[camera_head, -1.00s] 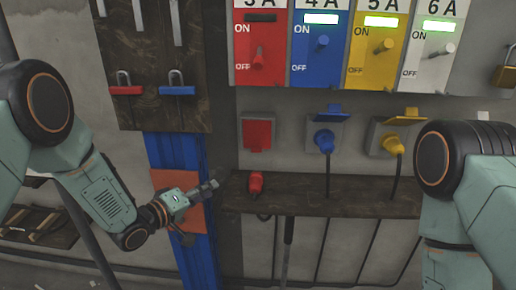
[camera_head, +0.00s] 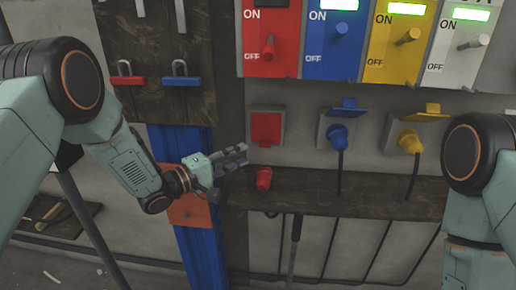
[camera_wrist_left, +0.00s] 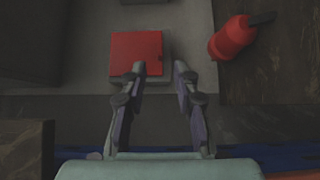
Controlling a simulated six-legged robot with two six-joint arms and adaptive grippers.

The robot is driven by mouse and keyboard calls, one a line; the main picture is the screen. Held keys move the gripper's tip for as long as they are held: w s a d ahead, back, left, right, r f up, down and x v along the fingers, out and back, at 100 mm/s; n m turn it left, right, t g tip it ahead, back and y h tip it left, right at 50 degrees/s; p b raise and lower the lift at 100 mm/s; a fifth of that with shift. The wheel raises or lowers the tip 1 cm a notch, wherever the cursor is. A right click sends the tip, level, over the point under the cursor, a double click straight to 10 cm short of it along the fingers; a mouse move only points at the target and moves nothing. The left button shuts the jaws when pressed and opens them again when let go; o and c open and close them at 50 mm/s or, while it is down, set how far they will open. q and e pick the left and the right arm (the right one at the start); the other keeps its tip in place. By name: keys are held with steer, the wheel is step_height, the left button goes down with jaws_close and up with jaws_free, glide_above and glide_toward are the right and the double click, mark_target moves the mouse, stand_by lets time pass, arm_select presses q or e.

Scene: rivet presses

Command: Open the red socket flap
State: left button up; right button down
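The red socket flap (camera_head: 266,127) is a square red cover on a grey wall socket, and it lies shut. It also shows in the left wrist view (camera_wrist_left: 136,53), just beyond the fingertips. My left gripper (camera_head: 243,156) is left of and below the flap in the head view. In the left wrist view my left gripper (camera_wrist_left: 158,74) has its fingers spread apart with nothing between them. I cannot tell whether a fingertip touches the flap's lower edge. Of my right arm (camera_head: 478,190) only upper links show at the right edge; its gripper is out of view.
A red plug (camera_head: 264,178) stands on the dark shelf (camera_head: 330,200) below the socket. It is also in the wrist view (camera_wrist_left: 232,38). Blue (camera_head: 338,134) and yellow (camera_head: 410,142) plugs sit in sockets with raised flaps to the right. Coloured switch boxes hang above.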

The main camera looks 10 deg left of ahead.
mark_target(266, 131)
arm_select(q)
steer(key=b+x, duration=0.1)
steer(key=x, duration=0.5)
steer(key=shift+w+d+f, duration=0.1)
steer(key=shift+w+d, duration=0.1)
steer(key=shift+d, duration=0.1)
steer(key=shift+d, duration=0.1)
steer(key=shift+c, duration=0.4)
jaws_close()
